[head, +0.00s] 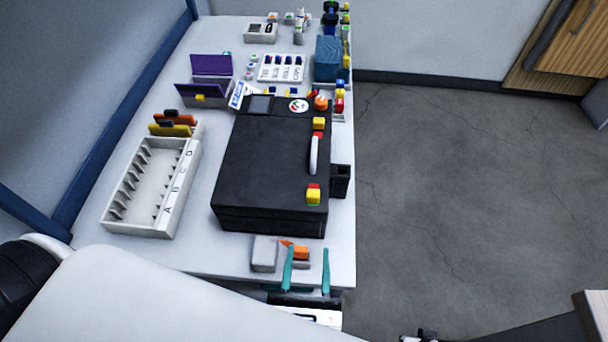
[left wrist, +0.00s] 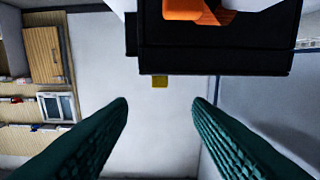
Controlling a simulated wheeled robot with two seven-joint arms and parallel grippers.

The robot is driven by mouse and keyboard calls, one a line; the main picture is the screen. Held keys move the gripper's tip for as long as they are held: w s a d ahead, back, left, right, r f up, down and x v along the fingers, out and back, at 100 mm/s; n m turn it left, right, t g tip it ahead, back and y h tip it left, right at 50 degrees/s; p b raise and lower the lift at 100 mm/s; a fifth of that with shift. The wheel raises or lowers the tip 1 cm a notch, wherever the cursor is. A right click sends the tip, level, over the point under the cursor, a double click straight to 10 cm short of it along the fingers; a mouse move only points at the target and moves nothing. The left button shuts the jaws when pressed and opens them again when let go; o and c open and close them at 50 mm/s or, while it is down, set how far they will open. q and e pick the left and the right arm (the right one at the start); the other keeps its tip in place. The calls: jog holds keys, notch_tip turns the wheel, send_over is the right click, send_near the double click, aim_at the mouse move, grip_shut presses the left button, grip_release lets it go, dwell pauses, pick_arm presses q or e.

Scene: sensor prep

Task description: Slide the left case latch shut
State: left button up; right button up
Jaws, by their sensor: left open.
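The black case (head: 268,165) lies shut on the white table, with a pale handle (head: 313,155) along its right side. Two yellow-and-red latches sit on that side, a far latch (head: 318,124) and a near latch (head: 313,195). I cannot tell their exact slide positions. My left gripper (head: 306,270) is open and empty at the table's near edge, below the near latch and apart from it. In the left wrist view its teal fingers (left wrist: 160,105) are spread, with a dark box shape (left wrist: 215,55) and a small yellow piece (left wrist: 160,80) beyond them. My right gripper's fingers do not show.
A grey block (head: 264,254) and an orange piece (head: 296,250) lie between the case and my left gripper. A white slotted rack (head: 158,190) stands left of the case. A black holder (head: 340,182) is at its right. Open floor (head: 460,190) lies right of the table.

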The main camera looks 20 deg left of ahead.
aim_at(313, 200)
pick_arm(q)
jog(key=x, duration=1.1)
jog(key=shift+w+a, duration=0.1)
jog(key=shift+w, duration=0.3)
jog(key=shift+c, duration=0.2)
grip_shut()
